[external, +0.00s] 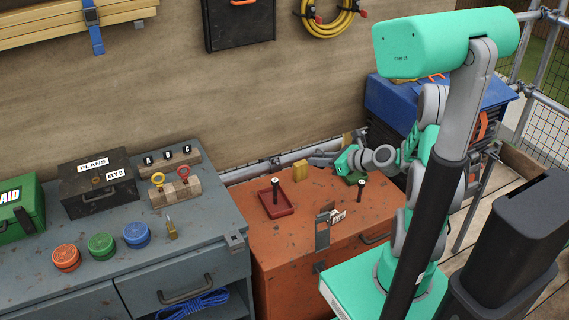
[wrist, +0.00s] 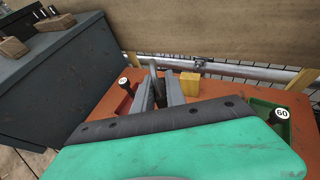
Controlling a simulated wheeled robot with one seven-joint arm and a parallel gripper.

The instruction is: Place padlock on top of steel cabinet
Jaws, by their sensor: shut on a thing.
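A small brass padlock (external: 172,230) stands on the top of the grey-blue steel cabinet (external: 205,245), near its front edge, in the external view. My gripper (external: 326,159) is well to its right, above the back of the orange chest. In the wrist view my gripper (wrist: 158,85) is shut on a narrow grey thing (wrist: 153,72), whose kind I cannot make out. The padlock is apart from my gripper. The cabinet also shows at the upper left of the wrist view (wrist: 50,75).
The orange chest (external: 260,235) carries a red tray (external: 283,209), a yellow block (external: 300,171), black-handled pieces and a hasp with a tag (external: 337,216). The cabinet holds a black box (external: 98,190), coloured round tins (external: 101,245) and a wooden key block (external: 175,192). A blue toolbox (external: 390,105) stands behind my arm.

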